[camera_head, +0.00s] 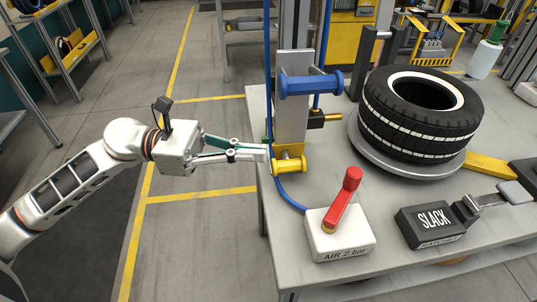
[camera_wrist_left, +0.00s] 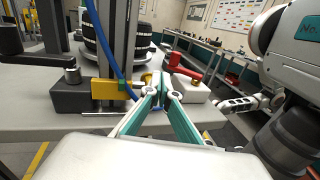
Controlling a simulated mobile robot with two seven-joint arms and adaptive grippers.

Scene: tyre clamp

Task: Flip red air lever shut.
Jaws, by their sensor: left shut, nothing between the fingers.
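The red air lever (camera_head: 343,203) stands tilted up to the right on a white box (camera_head: 340,240) marked "AIR 2 bar", near the table's front edge. The lever also shows in the left wrist view (camera_wrist_left: 184,68), beyond my fingertips and to the right. My left gripper (camera_head: 268,153) is shut and empty. Its fingertips are at the table's left edge, beside a yellow block (camera_head: 290,164) at the post's foot, left of and behind the lever; I cannot tell whether they touch the block. The gripper also shows in the left wrist view (camera_wrist_left: 160,88).
A tyre (camera_head: 420,115) lies on a round grey plate behind the lever. A black box marked "SLACK" (camera_head: 430,225) stands right of the air box. A blue hose (camera_head: 290,200) runs from the post to the air box. Open floor lies left of the table (camera_head: 440,265).

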